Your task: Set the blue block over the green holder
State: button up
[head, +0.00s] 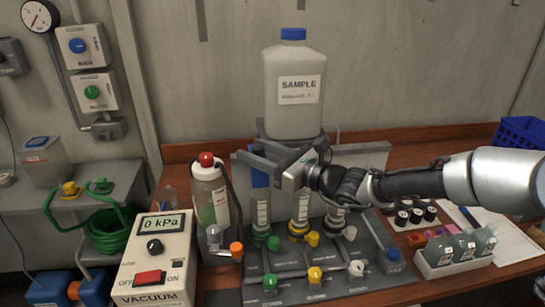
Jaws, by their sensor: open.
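The blue block (260,178), tall with a pale label, stands upright in line with the green holder (260,232) at the left of the grey rack. It appears to sit over that holder, but I cannot tell how fully it is seated. My gripper (256,154) is open, with its jaws pointing left around or just above the block's top. The jaws hide part of that top, and I cannot tell whether they touch it.
The yellow holder (298,231) and a paler one stand to the right, each with a column. A SAMPLE jug (294,88) rises behind my gripper. A red-capped bottle (209,197) and vacuum box (157,258) stand left. A vial tray (455,257) is right.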

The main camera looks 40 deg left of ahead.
jog(key=w+d, duration=0.2)
jog(key=d, duration=1.5)
jog(key=shift+p, duration=0.3)
jog(key=shift+s, duration=0.1)
